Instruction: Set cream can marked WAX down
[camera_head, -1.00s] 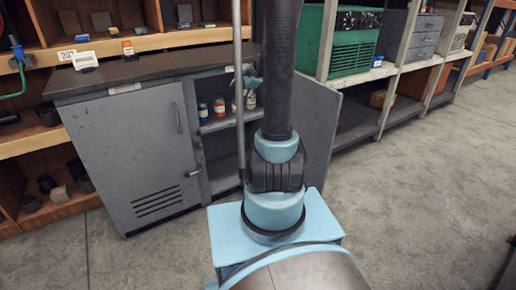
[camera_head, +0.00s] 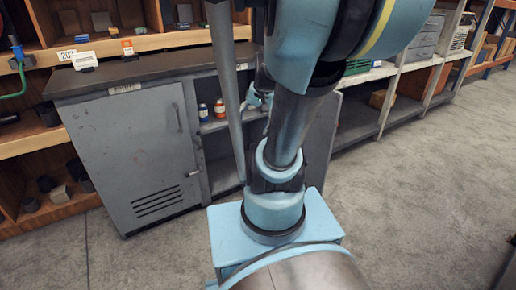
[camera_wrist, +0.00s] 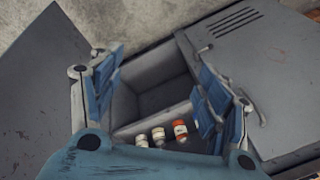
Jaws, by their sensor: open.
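In the wrist view several small cans stand in a row inside the open cabinet. Two are pale: a cream can (camera_wrist: 158,136) and another pale can (camera_wrist: 141,140). Beside them is an orange-and-white can (camera_wrist: 180,131). No WAX marking is readable, so I cannot tell which is the WAX can. My gripper (camera_wrist: 158,88) is open, its blue fingers spread to either side of the cabinet opening, with nothing seen between the tips. In the head view my gripper (camera_head: 258,97) is small and partly hidden by my arm at the opening, right of the orange can (camera_head: 220,108).
The grey cabinet (camera_head: 130,150) has its left door shut and its right door (camera_head: 320,135) swung open. The lower compartment (camera_wrist: 160,90) looks empty. Shelving (camera_head: 375,115) lines the right; the floor (camera_head: 420,190) is clear.

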